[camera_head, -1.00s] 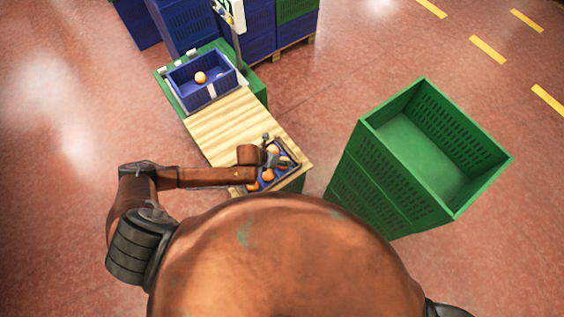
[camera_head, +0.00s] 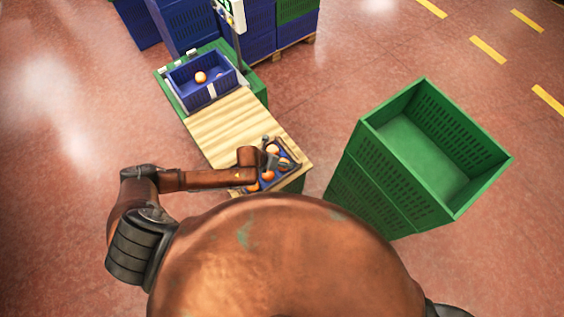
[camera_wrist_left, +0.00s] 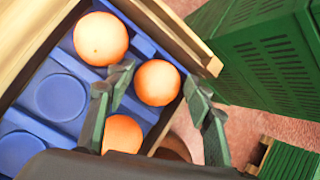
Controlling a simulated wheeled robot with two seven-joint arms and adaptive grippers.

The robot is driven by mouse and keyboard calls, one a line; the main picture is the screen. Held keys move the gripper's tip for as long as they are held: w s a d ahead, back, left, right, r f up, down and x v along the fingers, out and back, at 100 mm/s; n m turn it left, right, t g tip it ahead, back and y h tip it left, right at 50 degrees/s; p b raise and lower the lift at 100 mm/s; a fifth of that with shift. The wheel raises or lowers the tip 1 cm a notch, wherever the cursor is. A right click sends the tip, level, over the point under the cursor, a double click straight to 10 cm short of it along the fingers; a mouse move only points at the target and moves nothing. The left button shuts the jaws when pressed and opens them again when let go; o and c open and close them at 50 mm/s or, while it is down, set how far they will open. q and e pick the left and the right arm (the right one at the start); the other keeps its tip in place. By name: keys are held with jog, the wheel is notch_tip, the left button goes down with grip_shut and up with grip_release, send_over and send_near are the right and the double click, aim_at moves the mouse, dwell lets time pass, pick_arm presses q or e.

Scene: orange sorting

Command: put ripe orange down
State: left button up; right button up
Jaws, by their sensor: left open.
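A blue tray with round pockets (camera_wrist_left: 58,62) sits at the near end of the wooden tabletop (camera_head: 225,125). In the left wrist view it holds a pale orange (camera_wrist_left: 101,38), a deeper orange (camera_wrist_left: 157,82) near its right edge, and another orange (camera_wrist_left: 122,134) partly hidden by my left gripper. My left gripper (camera_wrist_left: 158,80) is open over the tray, and the deeper orange shows between its fingertips. I cannot tell whether the fingers touch it. In the head view my left gripper (camera_head: 271,160) hides part of the tray. My right gripper is not in view.
A blue crate (camera_head: 208,92) holding an orange (camera_head: 201,77) stands at the table's far end, beside a post (camera_head: 235,17). A stack of green crates (camera_head: 400,185), the top one empty, stands to the right. Blue crates (camera_head: 185,22) stand behind. Empty pockets show in the tray.

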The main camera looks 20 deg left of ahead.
pick_arm(q)
jog(key=p+v, duration=0.1)
jog(key=v, duration=1)
jog(key=shift+r+p, duration=0.3)
jog(key=shift+r, duration=0.05)
jog(key=shift+s+a, duration=0.1)
dwell(1.9)
